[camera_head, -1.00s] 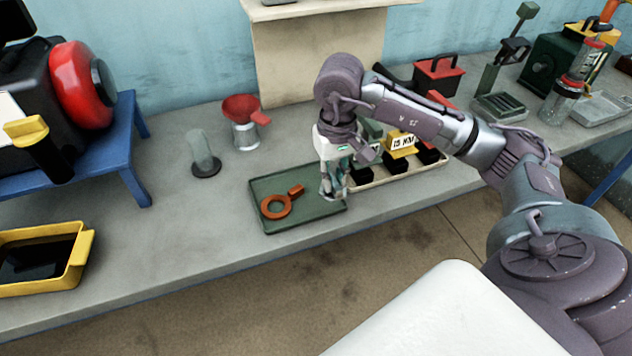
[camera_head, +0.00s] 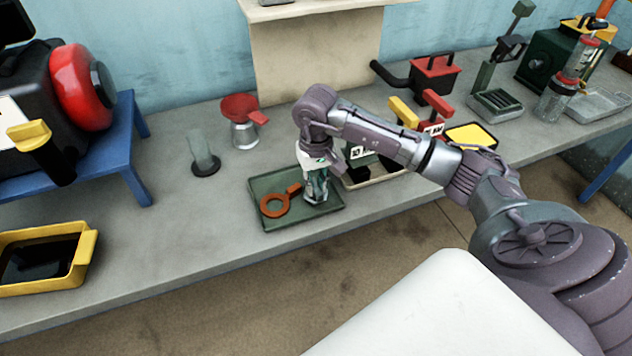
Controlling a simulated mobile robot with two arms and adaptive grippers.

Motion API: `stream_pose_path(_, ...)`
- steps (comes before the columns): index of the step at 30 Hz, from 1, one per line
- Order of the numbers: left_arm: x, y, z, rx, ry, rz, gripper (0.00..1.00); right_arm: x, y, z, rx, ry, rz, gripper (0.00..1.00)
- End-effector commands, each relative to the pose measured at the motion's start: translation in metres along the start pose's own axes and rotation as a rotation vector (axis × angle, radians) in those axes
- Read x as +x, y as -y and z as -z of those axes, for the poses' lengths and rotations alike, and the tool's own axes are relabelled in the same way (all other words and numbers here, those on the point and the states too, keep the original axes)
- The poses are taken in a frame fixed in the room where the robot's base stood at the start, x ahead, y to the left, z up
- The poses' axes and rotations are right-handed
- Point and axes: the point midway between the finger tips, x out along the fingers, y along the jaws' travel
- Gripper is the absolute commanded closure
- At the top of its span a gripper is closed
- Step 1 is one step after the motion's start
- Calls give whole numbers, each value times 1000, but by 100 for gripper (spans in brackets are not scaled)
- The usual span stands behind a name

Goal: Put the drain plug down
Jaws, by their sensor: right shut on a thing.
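My right gripper (camera_head: 316,200) points down over the right part of the green tray (camera_head: 262,222), low and close to its surface. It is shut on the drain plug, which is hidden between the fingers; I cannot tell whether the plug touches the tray. An orange ring-shaped tool (camera_head: 274,206) with a short handle lies on the tray, just left of the gripper. My left gripper is not in view.
A yellow pan of dark liquid (camera_head: 88,248) sits at the left. A holder with labelled blocks (camera_head: 385,178) is partly behind my arm. The bench between pan and tray is clear.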

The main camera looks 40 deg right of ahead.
Motion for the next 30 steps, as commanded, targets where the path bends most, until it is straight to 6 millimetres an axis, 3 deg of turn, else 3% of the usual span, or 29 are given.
stream_pose_path(3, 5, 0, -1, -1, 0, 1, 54, 4, 0, 0, 0, -1, -1, 100)
stream_pose_path(4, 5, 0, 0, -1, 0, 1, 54, 4, 0, 0, 1, 0, -1, 82)
stream_pose_path(9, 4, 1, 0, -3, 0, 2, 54, 3, 0, 0, 0, 0, 0, 58)
stream_pose_path(21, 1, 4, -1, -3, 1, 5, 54, -6, 0, 1, 0, -3, 1, 58)
stream_pose_path(30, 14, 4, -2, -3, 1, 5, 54, -66, 0, 1, 0, -6, 0, 58)
